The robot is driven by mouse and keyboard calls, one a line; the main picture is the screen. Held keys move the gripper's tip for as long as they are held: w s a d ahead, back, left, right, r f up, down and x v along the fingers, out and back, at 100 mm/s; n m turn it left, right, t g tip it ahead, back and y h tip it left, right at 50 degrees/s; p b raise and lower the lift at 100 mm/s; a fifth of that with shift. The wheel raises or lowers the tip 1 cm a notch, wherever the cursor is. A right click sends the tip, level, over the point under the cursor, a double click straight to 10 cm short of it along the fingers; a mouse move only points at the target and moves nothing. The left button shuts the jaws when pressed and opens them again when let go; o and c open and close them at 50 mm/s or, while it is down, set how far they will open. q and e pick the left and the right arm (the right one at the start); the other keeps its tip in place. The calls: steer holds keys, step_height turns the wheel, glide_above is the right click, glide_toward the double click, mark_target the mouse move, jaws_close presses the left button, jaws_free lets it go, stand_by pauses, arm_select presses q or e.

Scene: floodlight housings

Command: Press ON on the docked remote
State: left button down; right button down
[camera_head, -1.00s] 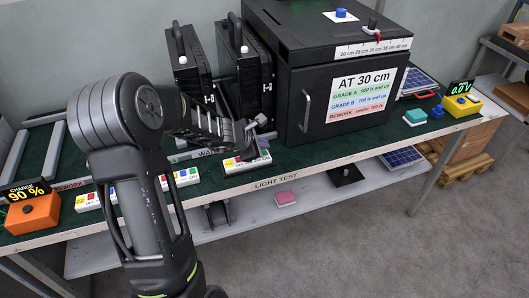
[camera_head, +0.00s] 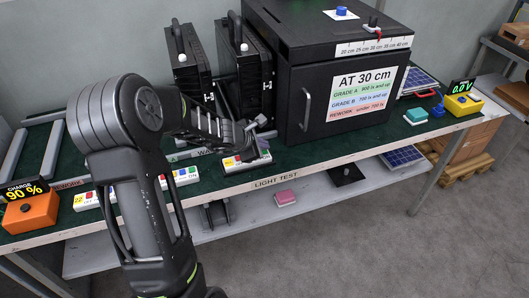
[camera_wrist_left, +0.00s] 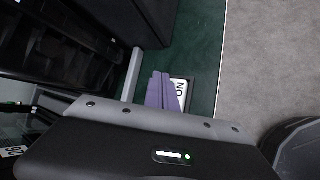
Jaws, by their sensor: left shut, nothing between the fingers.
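The docked remote (camera_head: 247,161) is a white strip with coloured buttons at the front of the green bench, left of the black test box. In the left wrist view its white end (camera_wrist_left: 181,92) carries the word ON, seen sideways. My left gripper (camera_head: 251,145) is over this remote. In the wrist view its greyish-purple fingers (camera_wrist_left: 160,92) are shut together, empty, right beside the ON label and partly covering the remote. Whether the tips touch a button cannot be told. My right gripper is not in view.
Other white remotes (camera_head: 181,177) lie along the bench's front edge to the left, partly behind my arm. An orange charger (camera_head: 32,212) stands at far left. Black floodlight housings (camera_head: 245,70) and the test box (camera_head: 345,85) stand close behind the gripper.

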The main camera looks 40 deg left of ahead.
arm_select(q)
steer(key=shift+f+b, duration=0.35)
steer(key=shift+b, duration=0.1)
stand_by(0.6)
steer(key=shift+r, duration=0.15)
steer(key=shift+r+p, duration=0.65)
steer(key=shift+p, duration=0.1)
step_height(320, 180, up, 5)
steer(key=p, duration=0.4)
steer(key=shift+p, duration=0.3)
stand_by(0.7)
